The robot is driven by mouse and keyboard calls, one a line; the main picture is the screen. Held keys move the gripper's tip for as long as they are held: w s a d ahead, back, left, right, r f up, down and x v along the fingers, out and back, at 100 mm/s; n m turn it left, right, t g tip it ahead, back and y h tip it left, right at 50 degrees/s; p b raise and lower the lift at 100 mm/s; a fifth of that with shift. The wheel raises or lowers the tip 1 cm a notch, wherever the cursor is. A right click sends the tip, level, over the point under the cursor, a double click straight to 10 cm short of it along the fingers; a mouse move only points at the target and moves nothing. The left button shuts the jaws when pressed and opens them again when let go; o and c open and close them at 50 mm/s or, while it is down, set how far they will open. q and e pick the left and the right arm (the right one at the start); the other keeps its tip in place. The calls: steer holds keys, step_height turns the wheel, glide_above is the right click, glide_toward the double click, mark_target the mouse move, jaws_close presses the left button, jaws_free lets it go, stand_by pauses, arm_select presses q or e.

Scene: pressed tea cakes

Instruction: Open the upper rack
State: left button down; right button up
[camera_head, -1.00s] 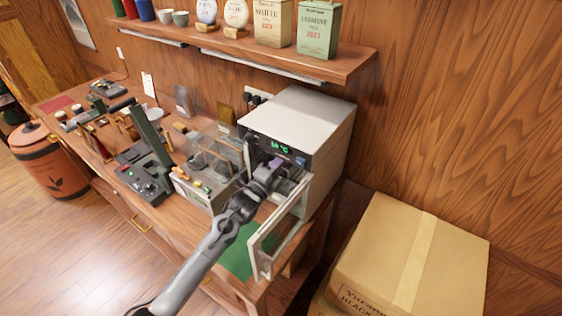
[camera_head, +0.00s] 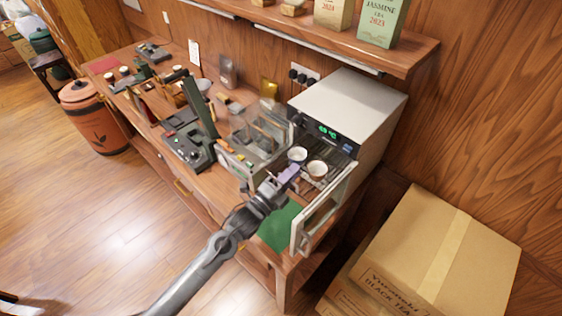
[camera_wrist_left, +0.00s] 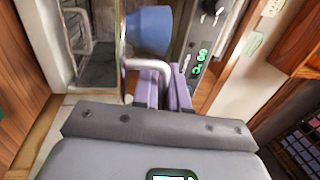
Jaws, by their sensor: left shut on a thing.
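The white warming cabinet (camera_head: 350,100) stands at the right end of the counter with its glass door (camera_head: 322,212) swung open. The upper rack (camera_head: 307,184) sticks out of the cabinet front and carries two small white cups (camera_head: 297,154) (camera_head: 317,170). My left gripper (camera_head: 290,173) is in front of the rack. In the left wrist view its purple fingers (camera_wrist_left: 163,88) are shut on a pale bent handle (camera_wrist_left: 140,64). A blue-looking cup (camera_wrist_left: 148,30) shows just beyond it. My right gripper is out of view.
A green mat (camera_head: 279,227) lies below the rack. A clear-covered box (camera_head: 255,145) and a dark green device (camera_head: 190,145) stand left of the cabinet. Cardboard boxes (camera_head: 440,250) are at the right. A shelf (camera_head: 350,45) hangs above.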

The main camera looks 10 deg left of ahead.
arm_select(q)
steer(key=shift+s+a, duration=0.3)
steer(key=shift+s, duration=0.1)
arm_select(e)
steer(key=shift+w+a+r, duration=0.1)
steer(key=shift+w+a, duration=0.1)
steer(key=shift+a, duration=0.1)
arm_select(q)
steer(key=c, duration=1.5)
jaws_free()
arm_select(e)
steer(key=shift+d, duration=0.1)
arm_select(q)
steer(key=shift+s+a+f, duration=0.1)
steer(key=shift+s+a, duration=0.1)
steer(key=shift+s, duration=0.1)
steer(key=v, duration=1)
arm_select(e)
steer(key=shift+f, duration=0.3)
arm_select(q)
steer(key=shift+f, duration=0.1)
